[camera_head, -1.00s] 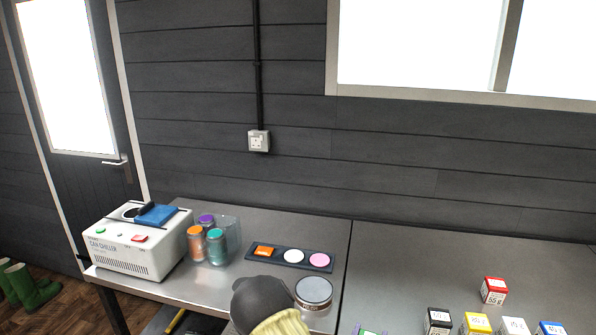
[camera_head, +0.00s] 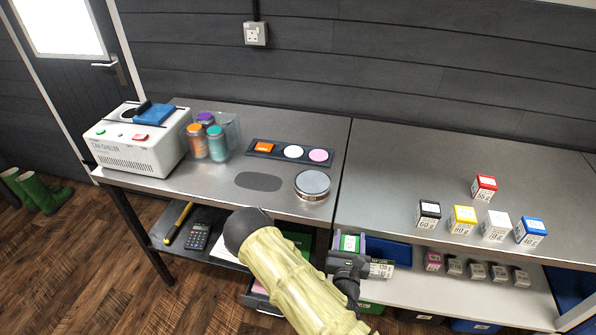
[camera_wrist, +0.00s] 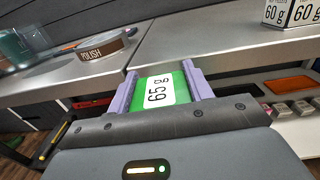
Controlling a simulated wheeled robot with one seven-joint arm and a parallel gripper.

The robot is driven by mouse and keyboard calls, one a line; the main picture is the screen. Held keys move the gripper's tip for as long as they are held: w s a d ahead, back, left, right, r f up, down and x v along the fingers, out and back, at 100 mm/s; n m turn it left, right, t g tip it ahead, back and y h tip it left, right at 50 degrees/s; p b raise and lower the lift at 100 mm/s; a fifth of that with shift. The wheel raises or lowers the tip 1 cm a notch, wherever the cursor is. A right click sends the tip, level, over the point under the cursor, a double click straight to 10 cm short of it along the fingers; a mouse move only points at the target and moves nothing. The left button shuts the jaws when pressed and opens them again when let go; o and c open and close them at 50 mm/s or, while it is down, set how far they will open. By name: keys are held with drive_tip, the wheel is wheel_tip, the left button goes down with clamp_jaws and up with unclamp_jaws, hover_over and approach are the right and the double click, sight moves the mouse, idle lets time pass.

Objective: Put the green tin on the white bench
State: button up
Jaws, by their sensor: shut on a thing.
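My gripper (camera_head: 349,250) is shut on the green tin (camera_head: 348,243), which has a white label. In the wrist view the tin (camera_wrist: 160,88) reads "65 g" and sits between the two purple fingers (camera_wrist: 165,90). The tin is in front of the grey worktop's front edge, near the seam between its two halves. A pale white surface (camera_head: 415,290) runs below the right half of the worktop and carries small labelled boxes. I cannot tell whether it is the white bench. My forearm hides part of the area below the worktop.
A round "POLISH" tin (camera_head: 312,186) stands near the worktop's front edge. A can chiller (camera_head: 140,145), several jars (camera_head: 208,140) and a button strip (camera_head: 291,152) are at left. Black, yellow, white, blue and red (camera_head: 484,187) boxes stand at right. A blue tray (camera_head: 388,252) is beside my gripper.

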wheel_tip(320, 180, down, 10)
drive_tip(key=s+n+y, duration=0.1)
drive_tip(key=n+y, duration=0.1)
drive_tip(key=y, duration=0.1)
drive_tip(key=shift+s+d+r, duration=0.15)
drive_tip(key=shift+d, duration=0.1)
